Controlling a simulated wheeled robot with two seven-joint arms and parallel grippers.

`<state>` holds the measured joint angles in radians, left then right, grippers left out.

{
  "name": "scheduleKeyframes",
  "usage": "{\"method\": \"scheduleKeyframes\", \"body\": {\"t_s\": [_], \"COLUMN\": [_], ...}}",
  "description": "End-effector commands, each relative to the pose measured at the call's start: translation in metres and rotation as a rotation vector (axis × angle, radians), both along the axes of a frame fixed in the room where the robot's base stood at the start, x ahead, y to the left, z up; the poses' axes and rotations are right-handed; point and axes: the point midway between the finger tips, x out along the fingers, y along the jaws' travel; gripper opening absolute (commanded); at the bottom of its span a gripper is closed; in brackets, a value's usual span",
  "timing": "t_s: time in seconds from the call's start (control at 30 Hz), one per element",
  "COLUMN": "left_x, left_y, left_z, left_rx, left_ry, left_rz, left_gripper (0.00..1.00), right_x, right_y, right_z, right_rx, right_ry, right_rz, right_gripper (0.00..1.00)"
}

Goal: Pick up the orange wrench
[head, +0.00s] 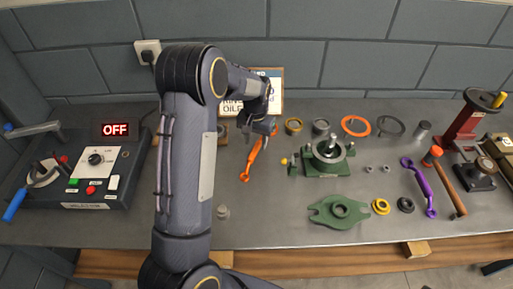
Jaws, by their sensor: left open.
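The orange wrench (247,168) lies on the grey workbench, its long side running away from me and slightly right. My left arm reaches in from the lower left and bends over the bench. My left gripper (262,133) is at the wrench's far end, over or close to it, and hides that end. Its jaws are open; the gap between the fingers is too small to make out clearly. I cannot tell whether they touch the wrench. My right gripper is not in view.
The green casing part (325,160) stands right of the wrench, with a green flange plate (339,211) in front. A purple wrench (420,185) and a hammer (449,182) lie further right. A control box (97,165) showing OFF stands left. A sign (270,92) leans behind the gripper.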

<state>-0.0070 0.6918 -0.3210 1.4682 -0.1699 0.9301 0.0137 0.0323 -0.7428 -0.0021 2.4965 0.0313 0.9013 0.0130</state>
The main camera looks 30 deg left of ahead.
Motion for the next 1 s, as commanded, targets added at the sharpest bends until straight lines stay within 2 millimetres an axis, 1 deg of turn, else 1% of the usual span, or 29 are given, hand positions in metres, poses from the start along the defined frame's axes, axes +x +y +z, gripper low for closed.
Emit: {"method": "scheduleKeyframes", "body": {"t_s": [0.03, 0.1, 0.2, 0.3, 0.5, 0.83, 1.0], "left_x": [0.001, 0.002, 0.002, 0.002, 0.002, 0.002, 0.003], "left_y": [-0.001, -0.001, -0.001, -0.002, -0.002, -0.001, -0.001], "left_z": [-0.006, -0.017, -0.029, -0.034, -0.035, -0.034, -0.033], "left_rx": [0.000, 0.000, 0.000, 0.000, 0.000, 0.000, 0.000], "left_ry": [0.007, 0.006, 0.003, 0.002, 0.001, 0.001, -0.001], "left_rz": [-0.001, 0.000, 0.000, -0.001, -0.001, 0.000, 0.000], "left_gripper": [0.44, 0.44, 0.44, 0.44, 0.44, 0.00, 0.00], "right_x": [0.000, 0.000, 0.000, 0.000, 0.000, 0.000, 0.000], "right_y": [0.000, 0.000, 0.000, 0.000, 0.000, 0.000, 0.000], "right_z": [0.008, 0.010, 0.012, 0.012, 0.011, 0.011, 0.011], "right_rx": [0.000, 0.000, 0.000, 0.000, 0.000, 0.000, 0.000], "right_ry": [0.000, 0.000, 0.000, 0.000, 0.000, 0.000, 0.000], "right_rz": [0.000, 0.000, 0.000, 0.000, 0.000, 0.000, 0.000], "right_gripper": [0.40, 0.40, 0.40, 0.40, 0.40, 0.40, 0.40]}}
